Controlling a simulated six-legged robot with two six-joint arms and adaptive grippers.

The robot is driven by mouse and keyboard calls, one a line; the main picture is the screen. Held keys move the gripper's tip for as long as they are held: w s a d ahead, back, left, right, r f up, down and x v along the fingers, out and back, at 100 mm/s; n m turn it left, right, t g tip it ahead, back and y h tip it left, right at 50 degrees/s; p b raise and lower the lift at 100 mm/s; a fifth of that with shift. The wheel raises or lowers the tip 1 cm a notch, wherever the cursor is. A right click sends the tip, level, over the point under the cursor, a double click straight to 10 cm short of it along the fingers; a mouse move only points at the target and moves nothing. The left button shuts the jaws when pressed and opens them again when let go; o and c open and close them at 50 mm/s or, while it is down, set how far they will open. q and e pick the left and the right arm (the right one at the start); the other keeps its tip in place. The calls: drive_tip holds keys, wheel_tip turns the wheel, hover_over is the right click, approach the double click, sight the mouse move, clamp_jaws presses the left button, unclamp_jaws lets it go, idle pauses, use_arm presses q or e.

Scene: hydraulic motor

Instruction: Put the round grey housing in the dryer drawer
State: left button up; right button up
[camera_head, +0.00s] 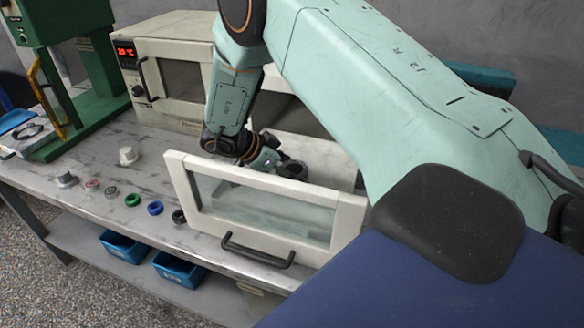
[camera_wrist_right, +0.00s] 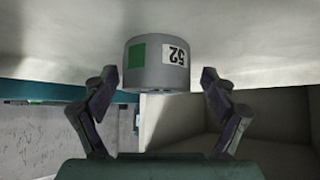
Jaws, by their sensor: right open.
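The round grey housing (camera_wrist_right: 157,66) shows in the right wrist view, with a green patch and a white label reading 52 upside down. It sits against a pale surface, between and just beyond the fingertips of my right gripper (camera_wrist_right: 159,78). The fingers are open, with a gap on both sides of it. In the head view my right gripper (camera_head: 268,158) reaches down into the open dryer drawer (camera_head: 180,172), behind its glass front. My left gripper is not in view.
The white dryer (camera_head: 185,48) with a red display stands behind the drawer. A green press (camera_head: 85,95) stands at the left. A white part (camera_head: 127,156), a grey part (camera_head: 66,179) and several small rings lie on the bench. Blue bins (camera_head: 180,268) sit below.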

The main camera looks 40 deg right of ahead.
drive_tip(key=shift+s+r, duration=0.15)
drive_tip(key=shift+r, duration=0.3)
drive_tip(key=v, duration=0.7)
drive_tip(key=shift+a+p, duration=0.1)
drive_tip(key=shift+p, duration=0.2)
idle(0.6)
